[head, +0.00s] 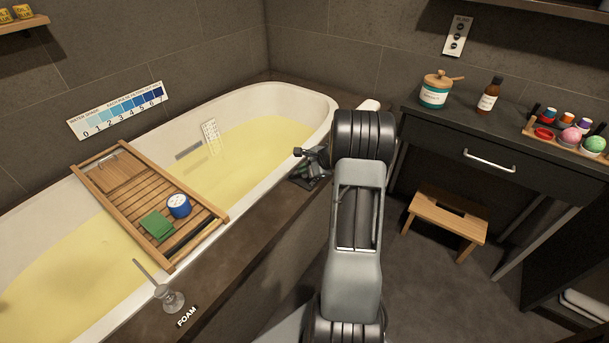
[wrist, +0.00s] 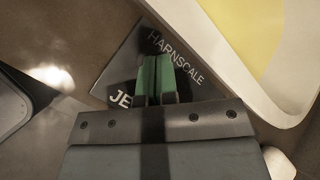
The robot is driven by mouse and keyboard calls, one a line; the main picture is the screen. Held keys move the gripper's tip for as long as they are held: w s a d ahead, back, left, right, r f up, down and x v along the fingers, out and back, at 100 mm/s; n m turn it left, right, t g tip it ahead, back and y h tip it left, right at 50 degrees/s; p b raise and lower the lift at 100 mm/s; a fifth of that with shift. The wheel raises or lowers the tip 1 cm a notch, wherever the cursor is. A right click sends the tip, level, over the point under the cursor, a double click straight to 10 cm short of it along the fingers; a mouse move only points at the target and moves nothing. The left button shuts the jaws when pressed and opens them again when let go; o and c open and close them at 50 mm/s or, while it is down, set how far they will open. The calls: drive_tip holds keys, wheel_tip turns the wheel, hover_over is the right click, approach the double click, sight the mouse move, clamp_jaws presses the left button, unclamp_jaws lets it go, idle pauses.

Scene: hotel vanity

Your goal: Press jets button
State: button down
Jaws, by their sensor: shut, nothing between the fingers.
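A dark panel (wrist: 118,70) lies on the tub ledge. It reads "HARNSCALE" and, partly covered, "JE". In the head view the panel (head: 298,181) shows beside the tub rim, mostly under my arm's end. My gripper (wrist: 155,62) is shut and empty, with its green fingers over the middle of the panel. In the head view my gripper (head: 306,165) is low over the panel. The jets button itself is hidden behind my fingers, and I cannot tell whether they touch it.
The bathtub (head: 283,92) holds yellowish water. A wooden tray (head: 112,178) spans it, carrying a green cloth and a blue tin. A foam lever (head: 170,298) stands on the front ledge. A vanity (head: 450,140) and stool (head: 447,212) are at right. A small panel (head: 457,36) hangs on the wall.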

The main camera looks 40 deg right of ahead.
sight(305, 176)
drive_tip(key=shift+r, duration=0.35)
drive_tip(key=shift+r+p, duration=2)
drive_tip(key=shift+r, duration=0.55)
drive_tip(key=shift+f, duration=0.1)
